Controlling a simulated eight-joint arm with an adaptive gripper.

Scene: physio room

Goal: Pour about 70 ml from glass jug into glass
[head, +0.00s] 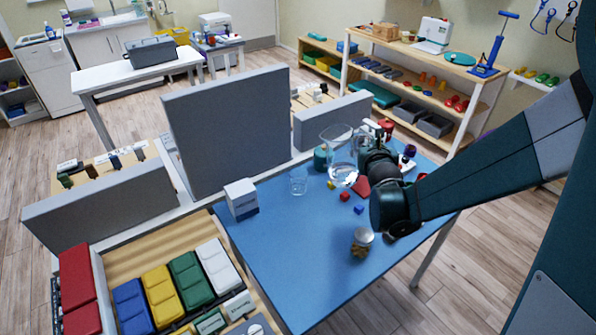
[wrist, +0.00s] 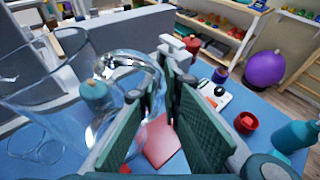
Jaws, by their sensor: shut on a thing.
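The clear glass jug (head: 337,146) is above the blue table, its wide mouth up and leaning slightly left in the head view. In the wrist view the jug (wrist: 50,95) fills the left side, its looped handle reaching my gripper. My gripper (head: 368,150) is shut on the handle; its green finger pads also show in the wrist view (wrist: 160,105). The small clear glass (head: 299,183) stands upright on the table, left of the jug and apart from it. In the wrist view the glass appears low left, behind the jug wall. The liquid level is hard to make out.
On the blue table (head: 300,248), a white-and-blue box (head: 241,198) stands left of the glass. Small red and blue blocks and a jar (head: 361,242) lie nearer me. A grey divider (head: 228,125) rises behind. A teal bottle (wrist: 295,136) and red cup (wrist: 246,122) are right.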

